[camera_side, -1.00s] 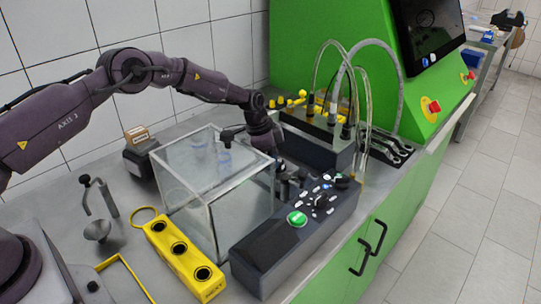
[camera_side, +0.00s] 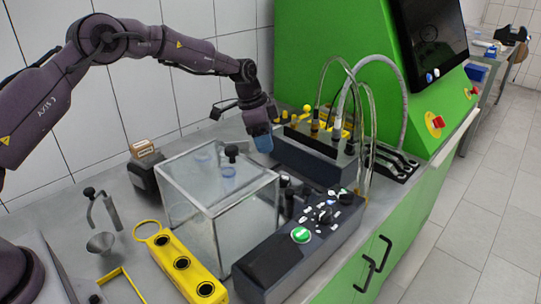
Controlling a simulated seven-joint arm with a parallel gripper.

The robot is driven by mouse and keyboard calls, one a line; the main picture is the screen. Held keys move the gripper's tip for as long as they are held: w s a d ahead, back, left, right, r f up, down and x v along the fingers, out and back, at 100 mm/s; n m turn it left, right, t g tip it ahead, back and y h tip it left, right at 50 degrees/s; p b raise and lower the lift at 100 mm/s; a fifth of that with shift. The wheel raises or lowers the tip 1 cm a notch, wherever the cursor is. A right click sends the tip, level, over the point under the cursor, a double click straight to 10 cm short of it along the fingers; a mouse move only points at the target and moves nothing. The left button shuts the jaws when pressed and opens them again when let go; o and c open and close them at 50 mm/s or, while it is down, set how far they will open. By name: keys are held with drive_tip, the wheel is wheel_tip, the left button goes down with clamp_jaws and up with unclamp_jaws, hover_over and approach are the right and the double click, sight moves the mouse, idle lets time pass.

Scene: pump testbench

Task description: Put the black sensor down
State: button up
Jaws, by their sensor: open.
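My gripper (camera_side: 263,145) hangs above the bench behind the glass box, with blue fingertips pointing down. It is open, and no object shows in it. Small black upright parts (camera_side: 287,191) stand between the glass box and the dark control panel, partly hidden by the box. One of them may be the black sensor, but I cannot tell for sure. Another black knob-like part (camera_side: 232,151) shows at the back edge of the glass box (camera_side: 215,205).
The dark control panel (camera_side: 290,250) with a green button stands at the front right. A yellow three-hole block (camera_side: 181,262) lies in front of the box. Behind stands a dark manifold (camera_side: 305,160) with looping hoses. A small dark box (camera_side: 143,175) sits at left.

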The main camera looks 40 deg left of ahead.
drive_tip(key=s+d+r+n+t+y, duration=0.1)
drive_tip(key=s+d+r+n, duration=0.1)
drive_tip(key=s+r, duration=0.6)
drive_tip(key=s+d+r+n+y, duration=0.1)
drive_tip(key=s+r, duration=0.5)
drive_tip(key=r, duration=0.5)
drive_tip(key=s+n+t, duration=0.2)
drive_tip(key=s+n, duration=0.4)
drive_tip(key=s, duration=1.7)
drive_tip(key=shift+d+r, duration=0.15)
drive_tip(key=shift+r, duration=0.1)
drive_tip(key=shift+c, duration=0.4)
